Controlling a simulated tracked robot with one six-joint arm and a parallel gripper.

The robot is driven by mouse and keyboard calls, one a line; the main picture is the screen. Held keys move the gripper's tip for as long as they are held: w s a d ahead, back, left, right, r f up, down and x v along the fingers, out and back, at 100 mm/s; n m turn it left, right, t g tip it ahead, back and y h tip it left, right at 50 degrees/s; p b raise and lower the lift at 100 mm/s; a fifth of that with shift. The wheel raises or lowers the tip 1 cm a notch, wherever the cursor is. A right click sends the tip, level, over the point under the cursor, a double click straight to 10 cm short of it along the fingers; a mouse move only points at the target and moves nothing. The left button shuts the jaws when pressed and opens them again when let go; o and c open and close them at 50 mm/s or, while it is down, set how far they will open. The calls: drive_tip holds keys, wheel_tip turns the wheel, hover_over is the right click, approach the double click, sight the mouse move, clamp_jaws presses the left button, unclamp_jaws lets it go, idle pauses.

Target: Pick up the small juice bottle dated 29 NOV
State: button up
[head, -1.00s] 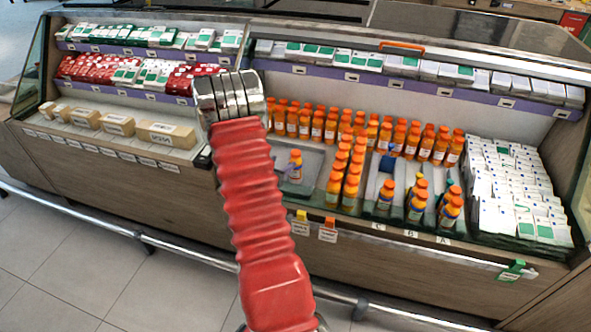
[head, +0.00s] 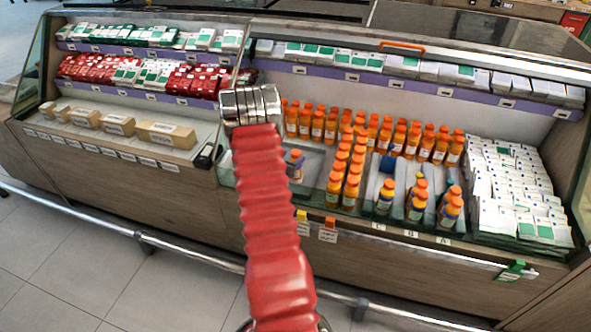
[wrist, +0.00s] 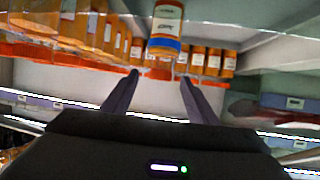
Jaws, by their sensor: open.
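A lone small orange juice bottle (head: 294,166) stands on the grey shelf just right of my red arm in the head view. In the wrist view, which looks upside down, a bottle (wrist: 165,30) with a white label and a blue band shows ahead of the jaws, roughly centred between them. Its label print is too small to read, so I cannot confirm a date. My gripper (wrist: 159,77) is open, its two dark fingers apart with nothing between them. In the head view the fingers are hidden behind my metal wrist.
Rows of orange bottles (head: 398,140) stand behind and right of the lone one. A few front bottles (head: 418,205) stand further right, near white cartons (head: 512,195). An upper shelf edge (head: 400,82) runs above. Brown boxes (head: 168,134) sit at left.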

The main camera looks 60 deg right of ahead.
sight(294, 156)
drive_tip(key=shift+x, duration=2.6)
drive_tip(key=shift+a+f, duration=0.1)
drive_tip(key=shift+f, duration=0.05)
clamp_jaws()
